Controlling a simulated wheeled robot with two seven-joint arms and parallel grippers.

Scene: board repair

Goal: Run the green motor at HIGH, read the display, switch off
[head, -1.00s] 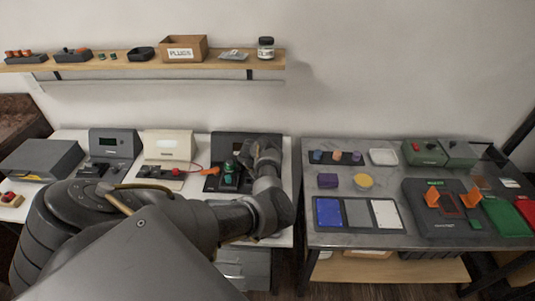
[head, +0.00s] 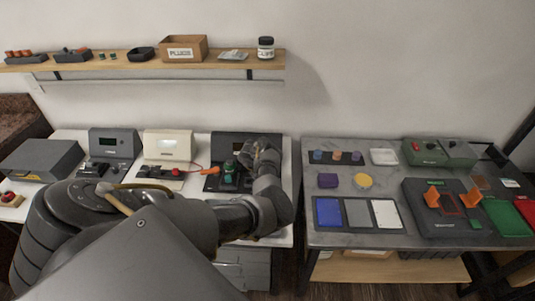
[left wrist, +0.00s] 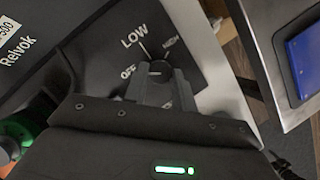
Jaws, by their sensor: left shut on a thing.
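The green motor (head: 229,171) sits on the dark test station (head: 218,140) at the right of the white table. It also shows at the left edge of the left wrist view (left wrist: 16,138). My left gripper (head: 262,158) is over the station's right side, beside the motor. In the left wrist view it is shut on a dark knob (left wrist: 159,69) on a panel marked OFF, LOW and HIGH. A white line beside the knob runs towards LOW; I cannot tell whether it is the pointer or a panel mark. The display's reading is not visible. My right gripper is not in view.
A white station (head: 168,145) with a red motor and a grey station (head: 113,143) stand to the left. A gap separates the white table from the grey table (head: 400,160), which holds trays and a dark case (head: 420,215). A shelf (head: 100,65) runs above.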

